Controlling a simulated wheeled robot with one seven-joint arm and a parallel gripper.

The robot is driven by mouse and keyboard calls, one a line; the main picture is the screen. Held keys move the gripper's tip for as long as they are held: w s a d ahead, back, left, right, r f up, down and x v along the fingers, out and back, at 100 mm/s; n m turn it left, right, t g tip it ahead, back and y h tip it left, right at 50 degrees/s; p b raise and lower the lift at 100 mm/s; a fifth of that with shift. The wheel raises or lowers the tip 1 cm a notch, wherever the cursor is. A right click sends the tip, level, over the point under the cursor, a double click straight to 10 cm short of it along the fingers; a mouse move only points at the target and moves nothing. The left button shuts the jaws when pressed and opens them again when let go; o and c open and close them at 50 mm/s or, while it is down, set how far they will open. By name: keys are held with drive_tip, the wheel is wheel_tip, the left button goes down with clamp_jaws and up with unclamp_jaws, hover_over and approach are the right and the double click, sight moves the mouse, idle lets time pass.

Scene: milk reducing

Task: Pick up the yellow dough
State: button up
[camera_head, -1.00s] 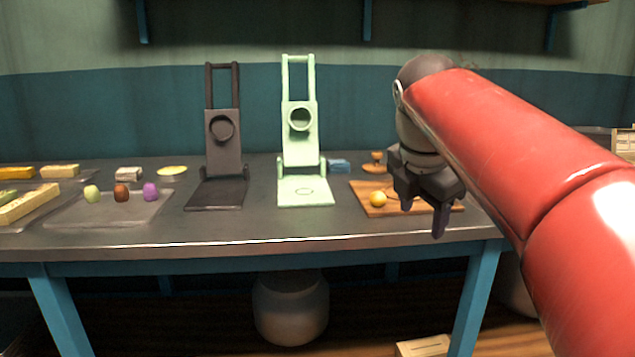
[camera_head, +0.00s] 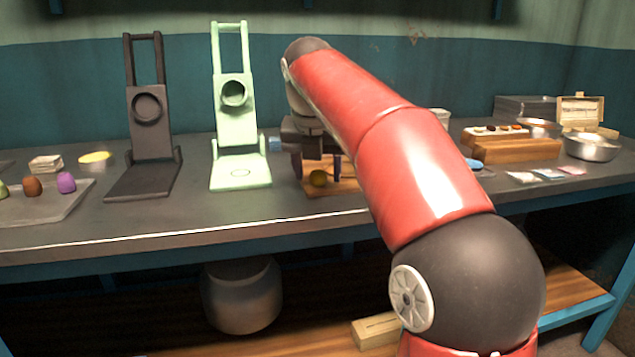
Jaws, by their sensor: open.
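The yellow dough (camera_head: 319,178) is a small ball on a wooden board (camera_head: 318,191) near the table's front edge. It looks darker now, in the shade of my gripper. My gripper (camera_head: 317,172) points down over the board, with one finger to the left of the dough and one to the right. The gripper is open. Whether the fingers touch the dough or are level with it in depth cannot be told from this view. My red arm hides the right part of the board.
A green press (camera_head: 239,171) stands just left of the board, with a black press (camera_head: 144,180) beyond it. A tray (camera_head: 45,205) with several coloured balls lies at the far left. Wooden boxes (camera_head: 517,150) and bowls (camera_head: 592,148) stand at the right.

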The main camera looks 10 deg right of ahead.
drive_tip(key=shift+f, duration=0.25)
drive_tip(key=c, duration=1)
drive_tip(key=shift+r, duration=0.1)
drive_tip(key=shift+c, duration=0.2)
